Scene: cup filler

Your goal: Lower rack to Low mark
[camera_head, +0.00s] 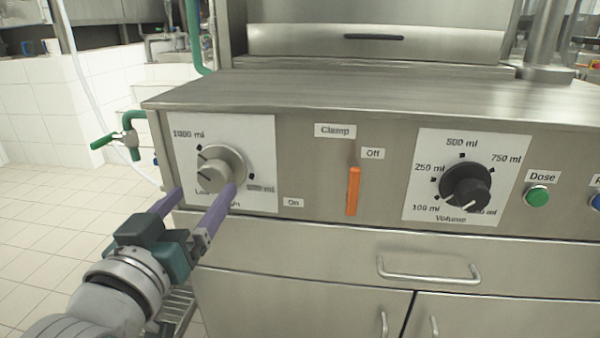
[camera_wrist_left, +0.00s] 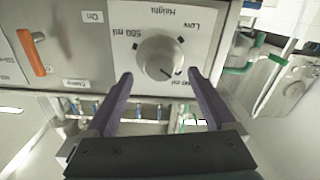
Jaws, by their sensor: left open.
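The rack height knob (camera_head: 220,168) is a silver dial on a white plate at the panel's left, marked 1000 ml, 500 ml and Low. In the wrist view the knob (camera_wrist_left: 160,57) appears upside down, its dark line seeming to point toward the 1000 ml side; this is small and hard to read. My left gripper (camera_head: 205,188) is open and empty, just in front of the knob and a little below it in the head view. Its fingers (camera_wrist_left: 161,74) lie either side of the knob in the wrist view, apart from it. My right gripper is not in view.
An orange clamp lever (camera_head: 353,190) hangs on the panel right of the knob. A black volume knob (camera_head: 466,186) and green Dose button (camera_head: 537,196) are further right. A drawer handle (camera_head: 428,270) sticks out below. A green valve (camera_head: 120,138) is at the left.

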